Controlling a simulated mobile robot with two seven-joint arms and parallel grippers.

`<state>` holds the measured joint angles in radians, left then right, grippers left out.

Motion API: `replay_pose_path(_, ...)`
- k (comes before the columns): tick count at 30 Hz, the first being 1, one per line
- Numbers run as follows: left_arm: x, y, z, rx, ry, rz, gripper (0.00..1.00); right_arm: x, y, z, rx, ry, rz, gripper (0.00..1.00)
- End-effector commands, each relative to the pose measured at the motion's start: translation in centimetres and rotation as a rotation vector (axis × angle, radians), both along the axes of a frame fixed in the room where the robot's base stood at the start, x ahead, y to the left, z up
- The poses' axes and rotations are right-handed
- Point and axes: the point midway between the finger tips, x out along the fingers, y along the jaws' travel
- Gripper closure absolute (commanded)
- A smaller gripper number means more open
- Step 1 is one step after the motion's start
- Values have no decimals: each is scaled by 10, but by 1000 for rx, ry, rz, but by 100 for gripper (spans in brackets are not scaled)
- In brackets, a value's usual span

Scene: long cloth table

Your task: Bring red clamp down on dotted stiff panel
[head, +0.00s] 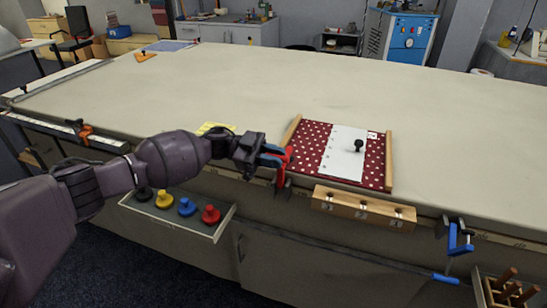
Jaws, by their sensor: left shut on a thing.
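The dotted stiff panel (309,145) is dark red with white dots and lies flat at the table's front edge between two wooden side rails. A white strip (340,160) with a black knob (359,145) lies across it. The red clamp (284,170) is at the front table edge, by the panel's left rail, with a dark part hanging below the edge. My left gripper (274,156) is shut on the red clamp, reaching in from the left. Whether the clamp touches the panel cannot be told. My right gripper is not in view.
A wooden block (363,210) with several slots is on the table front. A blue clamp (459,240) is at the right edge, an orange clamp (82,130) at the left. An open drawer (170,222) holds coloured knobs below my arm. The table's middle (230,85) is clear.

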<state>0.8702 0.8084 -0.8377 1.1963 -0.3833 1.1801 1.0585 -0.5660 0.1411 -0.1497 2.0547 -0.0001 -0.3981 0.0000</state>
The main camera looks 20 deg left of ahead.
Motion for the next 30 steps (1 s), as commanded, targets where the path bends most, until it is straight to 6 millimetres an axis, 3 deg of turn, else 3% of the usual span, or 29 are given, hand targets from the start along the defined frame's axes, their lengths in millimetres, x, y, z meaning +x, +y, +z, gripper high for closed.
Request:
replay_pose_path(1,8,3,6,-1,-11,24,100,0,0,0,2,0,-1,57)
replay_pose_path(5,9,3,9,-4,-14,25,100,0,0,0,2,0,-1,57)
replay_pose_path(6,9,3,9,-4,-15,25,79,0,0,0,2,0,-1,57)
replay_pose_path(11,9,3,10,-3,-16,24,55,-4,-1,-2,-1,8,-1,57)
replay_pose_path(23,6,4,7,-3,-11,19,55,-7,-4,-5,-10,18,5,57)
replay_pose_path(30,8,35,5,0,-9,22,55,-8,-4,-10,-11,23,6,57)
